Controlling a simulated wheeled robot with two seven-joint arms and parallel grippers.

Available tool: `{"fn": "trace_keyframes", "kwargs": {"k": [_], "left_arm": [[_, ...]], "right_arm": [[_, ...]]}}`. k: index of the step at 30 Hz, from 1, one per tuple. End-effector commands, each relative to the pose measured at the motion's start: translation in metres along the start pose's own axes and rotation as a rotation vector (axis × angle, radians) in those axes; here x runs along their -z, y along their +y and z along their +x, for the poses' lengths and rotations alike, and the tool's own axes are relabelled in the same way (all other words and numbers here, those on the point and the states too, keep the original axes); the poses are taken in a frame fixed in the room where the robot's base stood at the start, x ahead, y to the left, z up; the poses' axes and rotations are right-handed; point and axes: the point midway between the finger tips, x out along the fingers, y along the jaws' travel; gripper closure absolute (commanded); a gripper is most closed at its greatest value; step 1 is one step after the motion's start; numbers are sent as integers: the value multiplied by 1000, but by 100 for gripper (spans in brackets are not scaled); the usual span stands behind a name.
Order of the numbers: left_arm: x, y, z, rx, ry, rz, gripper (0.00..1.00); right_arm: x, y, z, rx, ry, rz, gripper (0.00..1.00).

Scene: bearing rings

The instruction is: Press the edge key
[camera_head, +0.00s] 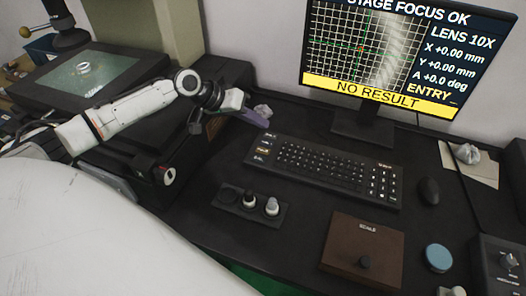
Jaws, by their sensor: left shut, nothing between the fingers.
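The black keyboard (325,166) lies on the dark desk in front of the monitor. A short column of separate labelled keys (263,149) runs along its left end, one with an orange label. The labels are too small to read, so I cannot tell which is the edge key. My left gripper (238,105) is shut and empty, at the end of the white arm, up and left of these keys and apart from them. My right gripper is not in view.
The monitor (365,55) reads "STAGE FOCUS OK", "NO RESULT" and "ENTRY_". A knob panel (231,196), a brown box (340,240), a blue round puck (438,257) and a mouse (429,191) surround the keyboard. A stage with a ring (84,67) stands at left.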

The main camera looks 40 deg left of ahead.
Motion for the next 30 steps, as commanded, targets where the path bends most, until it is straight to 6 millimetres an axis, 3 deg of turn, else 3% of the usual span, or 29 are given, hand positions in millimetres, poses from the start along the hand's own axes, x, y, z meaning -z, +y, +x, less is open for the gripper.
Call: {"fn": "trace_keyframes", "kwargs": {"k": [12,18,30], "left_arm": [[-31,-31,43,0,1,0,100],[-39,-39,54,0,1,-2,100],[-40,-40,56,0,0,0,100]], "right_arm": [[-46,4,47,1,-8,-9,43],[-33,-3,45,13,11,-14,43],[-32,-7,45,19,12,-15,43]]}}
